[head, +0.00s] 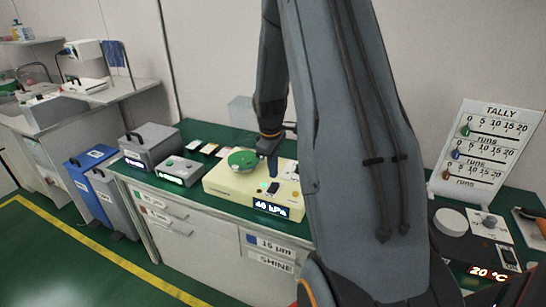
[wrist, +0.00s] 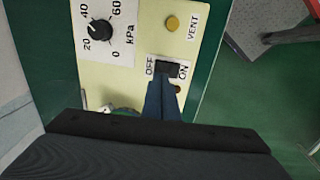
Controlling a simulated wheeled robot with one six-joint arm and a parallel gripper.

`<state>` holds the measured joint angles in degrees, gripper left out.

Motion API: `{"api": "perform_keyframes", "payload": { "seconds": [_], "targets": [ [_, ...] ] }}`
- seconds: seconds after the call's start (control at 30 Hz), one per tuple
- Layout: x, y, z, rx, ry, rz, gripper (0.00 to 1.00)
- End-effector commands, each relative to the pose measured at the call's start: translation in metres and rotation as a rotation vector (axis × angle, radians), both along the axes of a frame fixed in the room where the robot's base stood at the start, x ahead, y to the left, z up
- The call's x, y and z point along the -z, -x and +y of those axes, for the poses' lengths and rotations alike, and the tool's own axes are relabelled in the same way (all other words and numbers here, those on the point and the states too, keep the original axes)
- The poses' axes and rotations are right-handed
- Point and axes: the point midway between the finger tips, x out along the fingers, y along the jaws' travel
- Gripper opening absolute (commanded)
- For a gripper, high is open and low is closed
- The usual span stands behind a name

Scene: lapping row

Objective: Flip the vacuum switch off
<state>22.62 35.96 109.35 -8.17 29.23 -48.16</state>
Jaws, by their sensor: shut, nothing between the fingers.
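The vacuum switch (wrist: 167,69) is a small black rocker between the printed words OFF and ON. It also shows in the head view (head: 272,188) on the cream vacuum box (head: 225,185). Which way it is tipped I cannot tell. My gripper (wrist: 163,84) has its blue fingers shut and empty. In the wrist view the fingertips appear right at the lower edge of the switch; I cannot tell whether they touch it. In the head view my gripper (head: 272,170) points down over the box. The box's display (head: 271,208) is lit with a kPa reading.
A black dial (wrist: 98,30) and a yellow VENT button (wrist: 172,22) sit near the switch. A green disc (head: 242,160) lies on the box. A grey unit (head: 181,171) stands left of it on the green bench. A tally board (head: 487,150) stands at right.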

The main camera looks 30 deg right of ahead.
Motion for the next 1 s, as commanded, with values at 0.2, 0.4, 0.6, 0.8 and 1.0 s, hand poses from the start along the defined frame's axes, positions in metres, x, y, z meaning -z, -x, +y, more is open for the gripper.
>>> {"api": "perform_keyframes", "payload": {
  "seconds": [0.2,0.4,0.6,0.8,1.0],
  "targets": [
    [0.026,-0.001,-0.003,-0.002,0.000,0.002,0.00],
    [0.037,-0.002,-0.004,0.000,0.001,-0.001,0.00],
    [0.039,-0.003,-0.004,0.000,0.000,-0.001,0.00],
    [0.040,-0.003,-0.005,0.000,0.001,-0.001,0.00],
    [0.044,-0.004,-0.006,-0.001,0.000,0.000,0.00]
  ]
}}
